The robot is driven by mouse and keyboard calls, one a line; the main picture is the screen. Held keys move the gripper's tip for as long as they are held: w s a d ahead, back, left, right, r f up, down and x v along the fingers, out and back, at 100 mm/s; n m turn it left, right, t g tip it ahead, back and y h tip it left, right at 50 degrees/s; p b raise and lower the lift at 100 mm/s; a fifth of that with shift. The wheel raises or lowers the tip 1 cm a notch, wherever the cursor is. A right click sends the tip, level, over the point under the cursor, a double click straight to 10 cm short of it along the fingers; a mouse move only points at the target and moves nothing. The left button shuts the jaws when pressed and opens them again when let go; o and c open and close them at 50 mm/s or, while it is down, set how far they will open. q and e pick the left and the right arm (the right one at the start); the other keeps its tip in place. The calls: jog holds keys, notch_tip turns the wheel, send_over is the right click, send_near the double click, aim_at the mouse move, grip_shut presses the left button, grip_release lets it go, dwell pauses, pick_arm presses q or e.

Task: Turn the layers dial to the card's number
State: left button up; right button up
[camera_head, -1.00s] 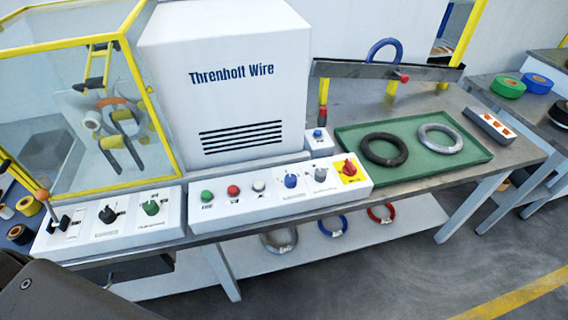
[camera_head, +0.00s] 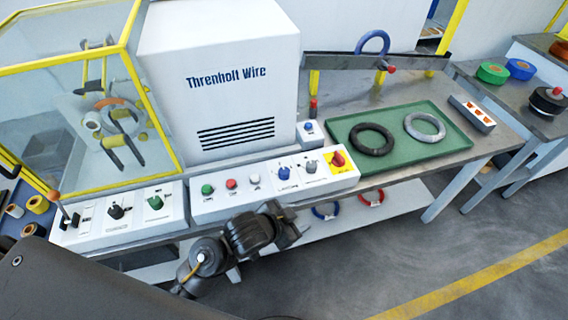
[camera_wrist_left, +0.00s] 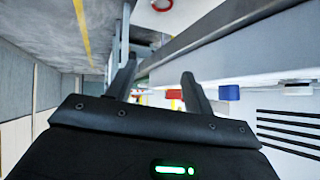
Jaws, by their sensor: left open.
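The white control panel (camera_head: 230,202) in front of the wire machine carries a green button (camera_head: 208,189), a red button (camera_head: 231,184), a white button, a blue knob (camera_head: 284,172) and a grey knob (camera_head: 311,167). A black knob (camera_head: 116,211) and a green knob (camera_head: 155,202) sit on the left panel. Their labels are too small to read, so I cannot tell which is the layers dial. My left gripper (camera_head: 287,224) is open and empty in front of the panel's front edge, apart from the knobs. The left wrist view shows its spread fingers (camera_wrist_left: 160,86) and a blue control (camera_wrist_left: 229,92). My right gripper is not in view.
A red switch on a yellow plate (camera_head: 338,159) is at the panel's right end. A green tray (camera_head: 448,148) holds a black and a grey coil. A lever (camera_head: 66,213) stands at the far left. A lower shelf with coils lies below the bench.

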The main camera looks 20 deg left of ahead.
pick_arm(q)
jog(key=w+d+r+m+g+h, duration=0.15)
jog(key=d+r+m+h, duration=0.3)
jog(key=d+m, duration=0.45)
jog(key=d+r+m+g+h, duration=0.3)
jog(key=d+r+m, duration=0.35)
jog(key=d, duration=0.35)
jog(key=m+g+y, duration=0.4)
jog(key=y, duration=0.8)
send_near(284, 170)
notch_tip(284, 170, down, 8)
jog(key=shift+d+r+p, duration=0.15)
jog(key=shift+r+p, duration=0.05)
jog(key=shift+p, duration=1)
jog(key=shift+f, duration=0.6)
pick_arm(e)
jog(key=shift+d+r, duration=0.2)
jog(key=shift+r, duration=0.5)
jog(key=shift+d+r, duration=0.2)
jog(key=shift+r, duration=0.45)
